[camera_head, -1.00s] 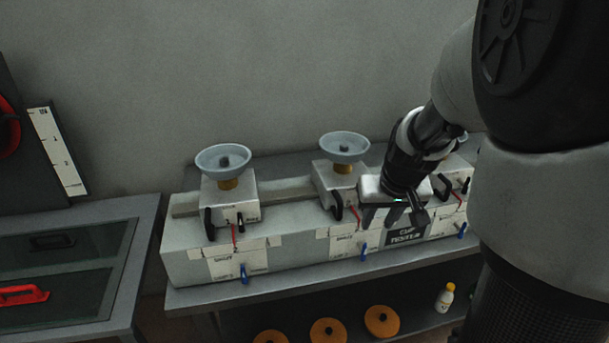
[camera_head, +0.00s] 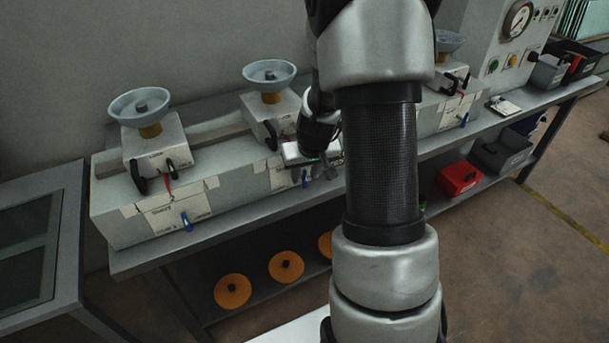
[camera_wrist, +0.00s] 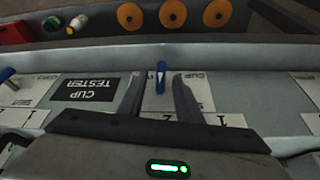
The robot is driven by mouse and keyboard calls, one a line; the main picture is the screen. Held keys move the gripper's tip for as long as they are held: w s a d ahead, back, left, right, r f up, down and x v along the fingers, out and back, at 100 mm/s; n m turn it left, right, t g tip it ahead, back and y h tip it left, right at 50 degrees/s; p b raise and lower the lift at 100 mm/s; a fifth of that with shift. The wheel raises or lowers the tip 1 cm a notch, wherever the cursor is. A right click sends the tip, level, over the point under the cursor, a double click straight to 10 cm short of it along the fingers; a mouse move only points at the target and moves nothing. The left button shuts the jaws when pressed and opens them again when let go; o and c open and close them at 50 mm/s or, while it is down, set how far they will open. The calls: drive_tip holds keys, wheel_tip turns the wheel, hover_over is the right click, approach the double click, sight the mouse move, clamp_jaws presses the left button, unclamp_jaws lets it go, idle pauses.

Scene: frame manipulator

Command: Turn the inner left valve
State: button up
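A long grey cup tester (camera_head: 235,195) on the bench has small blue lever valves on its front. The leftmost blue valve (camera_head: 186,222) hangs upright below the left cup unit. The second, inner left blue valve (camera_head: 305,178) shows beside my gripper (camera_head: 322,172), which is partly hidden by my arm. In the wrist view, my gripper (camera_wrist: 160,84) is open, with the blue valve (camera_wrist: 161,77) between its fingertips and a gap on each side. I cannot tell how far the tips reach past it.
Grey bowls (camera_head: 140,104) stand on the cup units above, with black and red levers on the unit fronts. Orange discs (camera_head: 286,266) lie on the lower shelf. A red bin (camera_head: 459,178) and a gauge panel (camera_head: 518,20) are at right.

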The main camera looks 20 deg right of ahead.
drive_tip(key=shift+w+f, duration=0.1)
drive_tip(key=shift+f, duration=0.1)
clamp_jaws()
